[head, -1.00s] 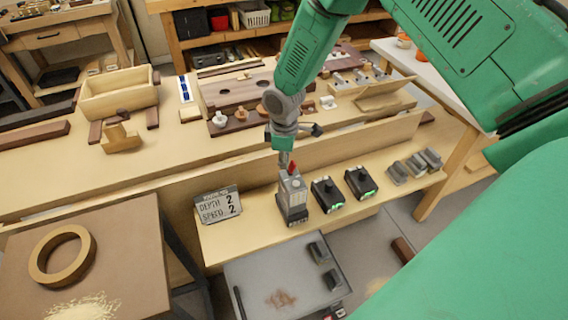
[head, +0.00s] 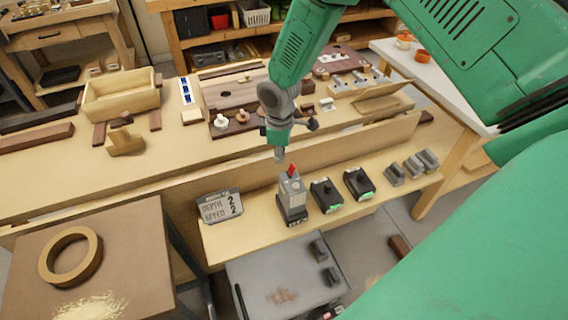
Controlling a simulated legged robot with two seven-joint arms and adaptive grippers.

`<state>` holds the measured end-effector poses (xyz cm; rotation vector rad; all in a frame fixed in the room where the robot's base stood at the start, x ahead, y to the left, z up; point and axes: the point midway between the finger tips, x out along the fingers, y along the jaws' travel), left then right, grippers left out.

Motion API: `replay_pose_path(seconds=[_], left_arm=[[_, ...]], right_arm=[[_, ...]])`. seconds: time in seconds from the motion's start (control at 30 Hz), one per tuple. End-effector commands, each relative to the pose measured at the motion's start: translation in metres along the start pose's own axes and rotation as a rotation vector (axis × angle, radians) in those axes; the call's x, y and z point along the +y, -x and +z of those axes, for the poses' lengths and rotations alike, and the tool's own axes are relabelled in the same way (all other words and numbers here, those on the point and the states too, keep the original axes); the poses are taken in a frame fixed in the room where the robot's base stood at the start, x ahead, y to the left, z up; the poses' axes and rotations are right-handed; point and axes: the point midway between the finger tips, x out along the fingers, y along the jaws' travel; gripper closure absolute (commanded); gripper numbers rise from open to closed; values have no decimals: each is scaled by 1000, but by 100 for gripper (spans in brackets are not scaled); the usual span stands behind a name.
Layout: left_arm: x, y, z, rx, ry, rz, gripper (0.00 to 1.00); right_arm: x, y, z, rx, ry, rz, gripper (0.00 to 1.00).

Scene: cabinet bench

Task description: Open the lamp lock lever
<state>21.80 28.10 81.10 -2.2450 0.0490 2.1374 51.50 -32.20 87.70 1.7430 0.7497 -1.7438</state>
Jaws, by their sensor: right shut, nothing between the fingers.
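A small grey device with a dark base and a red top part (head: 291,170), which looks like the lamp lock lever, stands on the lower wooden shelf. Its grey body (head: 291,192) is upright. My right gripper (head: 280,160) is shut and empty, just above and slightly left of the red part, apart from it as far as I can see. My left gripper is not in view.
Two black boxes with green lights (head: 326,195) stand right of the device, with several grey blocks (head: 413,165) further right. A sign reading depth and speed (head: 219,206) stands left. A wooden ledge (head: 350,143) runs behind. A grey cabinet (head: 285,280) is below.

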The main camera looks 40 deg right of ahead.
Motion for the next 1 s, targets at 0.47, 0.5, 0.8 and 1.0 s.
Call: replay_pose_path(seconds=[0.47, 0.5, 0.8, 1.0], left_arm=[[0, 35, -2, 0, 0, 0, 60], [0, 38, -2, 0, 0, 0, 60], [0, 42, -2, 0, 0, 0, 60], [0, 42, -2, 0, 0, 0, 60]], right_arm=[[0, 42, 0, -1, 0, 0, 100], [0, 45, 0, -1, 0, 0, 100], [0, 50, 0, -1, 0, 0, 100], [0, 50, 0, -1, 0, 0, 100]])
